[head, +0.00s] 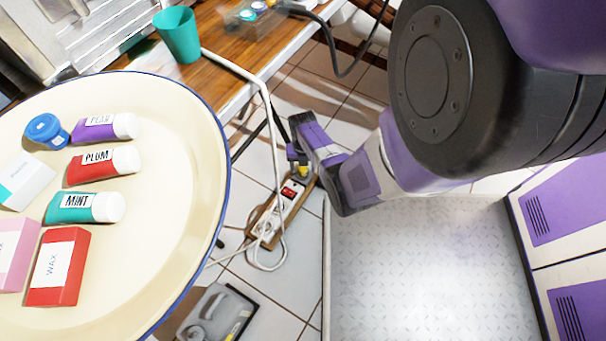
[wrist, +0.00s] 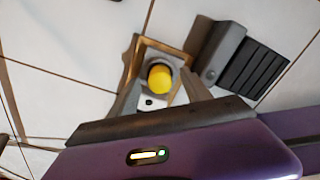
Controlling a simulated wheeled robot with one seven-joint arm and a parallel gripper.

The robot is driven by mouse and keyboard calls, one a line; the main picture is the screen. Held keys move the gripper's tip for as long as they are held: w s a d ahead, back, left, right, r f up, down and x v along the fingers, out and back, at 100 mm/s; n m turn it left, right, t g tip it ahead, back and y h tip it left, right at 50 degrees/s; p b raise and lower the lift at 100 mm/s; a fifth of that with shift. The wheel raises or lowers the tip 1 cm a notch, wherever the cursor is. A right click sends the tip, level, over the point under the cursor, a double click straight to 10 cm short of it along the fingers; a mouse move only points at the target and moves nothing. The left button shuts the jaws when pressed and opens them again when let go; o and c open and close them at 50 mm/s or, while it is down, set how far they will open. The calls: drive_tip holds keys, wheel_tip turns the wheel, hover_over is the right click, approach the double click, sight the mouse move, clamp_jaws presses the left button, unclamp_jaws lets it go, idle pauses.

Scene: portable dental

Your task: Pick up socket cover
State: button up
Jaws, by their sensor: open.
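The socket cover is a small yellow round cap (wrist: 159,78), seen from above in the wrist view on the end of a power strip (wrist: 150,101). In the head view a bit of its yellow (head: 303,170) shows just below my gripper (head: 298,156). The power strip (head: 278,215) lies on the floor on a brown wooden base and has a red switch. In the wrist view my gripper (wrist: 161,72) is open, with one grey finger on each side of the cover. Whether the fingers touch it I cannot tell.
A dark ribbed device (wrist: 235,60) lies close right of the strip in the wrist view. White cable (head: 262,262) coils beside the strip. A pale metal table leg (head: 268,110) stands left of my gripper. A round cream tray (head: 170,250) fills the left.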

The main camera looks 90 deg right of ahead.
sight(303, 168)
drive_tip(key=shift+f, duration=0.45)
drive_tip(key=shift+r, duration=0.1)
drive_tip(key=shift+c, duration=0.5)
clamp_jaws()
wheel_tip(303, 168, up, 20)
drive_tip(key=p, duration=1.1)
drive_tip(key=shift+p, duration=0.35)
